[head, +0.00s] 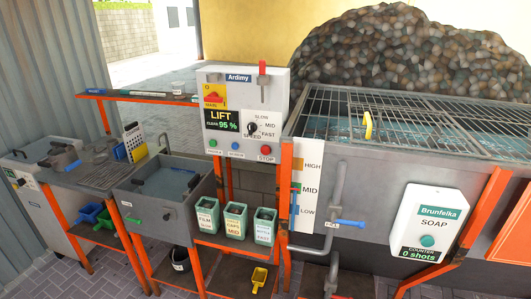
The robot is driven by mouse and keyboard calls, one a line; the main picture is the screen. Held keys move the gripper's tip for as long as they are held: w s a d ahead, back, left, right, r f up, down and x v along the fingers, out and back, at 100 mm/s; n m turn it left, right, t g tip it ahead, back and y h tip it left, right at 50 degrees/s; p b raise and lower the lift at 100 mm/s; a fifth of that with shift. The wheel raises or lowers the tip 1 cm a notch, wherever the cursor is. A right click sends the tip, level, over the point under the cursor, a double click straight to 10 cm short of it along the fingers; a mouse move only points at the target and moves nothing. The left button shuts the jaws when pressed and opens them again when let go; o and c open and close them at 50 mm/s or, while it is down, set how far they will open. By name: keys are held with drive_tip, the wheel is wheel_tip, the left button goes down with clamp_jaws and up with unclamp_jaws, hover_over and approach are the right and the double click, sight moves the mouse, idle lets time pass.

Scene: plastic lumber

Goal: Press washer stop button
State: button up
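The grey-white control box labelled Ardimy (277,92) stands on an orange frame near the middle of the head view. Its round red stop button (265,149) is at the lower right of the front, above a STOP label. A green button (213,143) and a blue button (235,145) sit left of it in the same row. The black speed dial (251,128) is above, next to the SLOW, MID and FAST marks. The red main switch (214,97) is at upper left. The display reads LIFT, CLEAN 95 %. My gripper is not in view.
A metal wash tank (375,170) with a grid top stands right, dark lumps piled behind. Several green bins (236,222) sit below the control box. A sink (158,205) stands left.

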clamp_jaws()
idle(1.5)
